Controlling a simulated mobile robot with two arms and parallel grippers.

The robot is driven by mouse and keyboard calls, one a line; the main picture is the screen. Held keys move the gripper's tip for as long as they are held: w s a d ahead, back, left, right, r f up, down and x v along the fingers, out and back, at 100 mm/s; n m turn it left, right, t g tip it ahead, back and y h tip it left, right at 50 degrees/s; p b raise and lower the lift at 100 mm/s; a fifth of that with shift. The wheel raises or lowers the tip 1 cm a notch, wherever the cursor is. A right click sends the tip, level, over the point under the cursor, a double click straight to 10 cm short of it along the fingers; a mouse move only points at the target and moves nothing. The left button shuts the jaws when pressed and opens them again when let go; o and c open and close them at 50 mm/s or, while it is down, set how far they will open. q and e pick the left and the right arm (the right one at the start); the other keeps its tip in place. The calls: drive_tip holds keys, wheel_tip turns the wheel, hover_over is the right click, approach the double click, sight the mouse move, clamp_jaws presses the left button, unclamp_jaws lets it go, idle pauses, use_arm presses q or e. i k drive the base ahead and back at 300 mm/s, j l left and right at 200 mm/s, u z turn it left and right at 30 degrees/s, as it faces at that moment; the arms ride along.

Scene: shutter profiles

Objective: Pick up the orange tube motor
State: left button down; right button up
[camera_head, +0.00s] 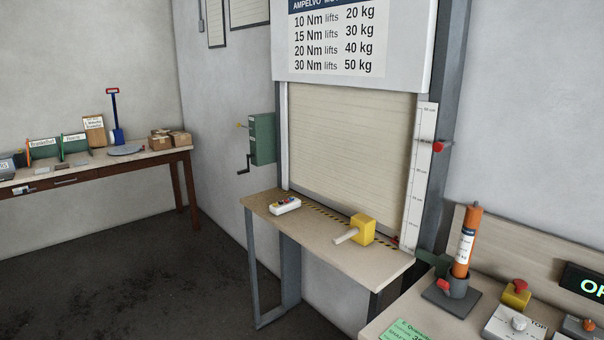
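The orange tube motor (465,243) stands nearly upright in a dark round holder (457,287) on the bench at the lower right. It has a white label around its middle and a narrower orange top. Nothing is gripping it. Neither of my grippers shows in the head view.
A yellow block with a pale handle (362,228) and a white control box (286,205) lie on the small table (330,238) before the shutter (350,150). Right of the motor are a red-topped yellow button (516,295) and a white knob box (513,325). Open floor (130,265) lies left.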

sight(473, 213)
drive_tip(key=i+j, duration=0.1)
drive_tip(key=j, duration=0.15)
drive_tip(key=i+j, duration=0.15)
drive_tip(key=j, duration=0.15)
drive_tip(key=j+z, duration=0.15)
drive_tip(key=z, duration=0.3)
drive_tip(key=i+j+z, duration=0.1)
drive_tip(key=z, duration=0.3)
drive_tip(key=j+z, duration=0.3)
drive_tip(key=z, duration=0.15)
